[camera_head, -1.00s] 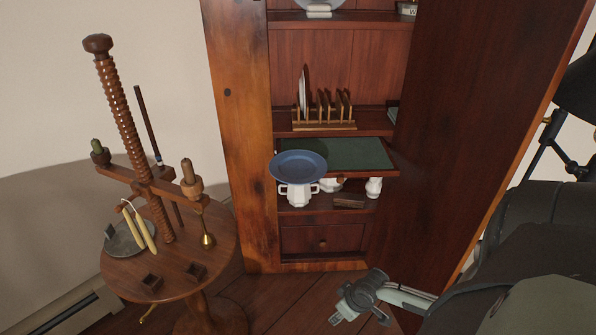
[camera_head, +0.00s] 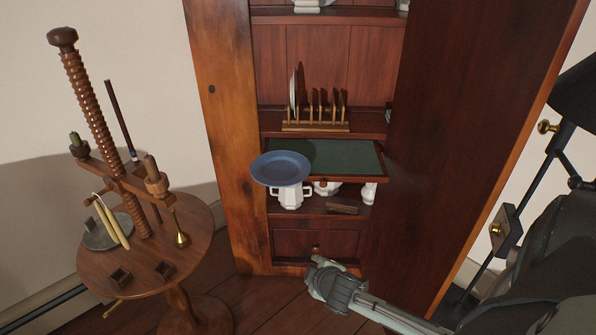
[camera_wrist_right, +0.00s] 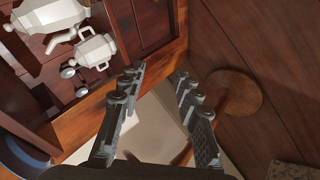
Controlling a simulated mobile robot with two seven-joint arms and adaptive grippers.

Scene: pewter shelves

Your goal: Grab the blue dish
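The blue dish (camera_head: 281,168) is a round, shallow plate at the cabinet's front. It overlaps the left front corner of the green-topped pull-out board (camera_head: 325,157), above a white two-handled pot (camera_head: 290,197). In the right wrist view a blue curved rim (camera_wrist_right: 22,158) shows at the lower left, cut by the frame edge. My right gripper (camera_head: 318,268) is below and right of the dish, apart from it. The wrist view shows its fingers (camera_wrist_right: 159,78) spread with nothing between them. My left gripper is out of view.
A round wooden table (camera_head: 190,258) with a tall screw-post candle stand (camera_head: 95,115) is at the left. A large wooden cabinet door (camera_head: 480,130) stands open at the right. A plate rack (camera_head: 315,125) is on the shelf above the dish. White pots also show in the wrist view (camera_wrist_right: 92,50).

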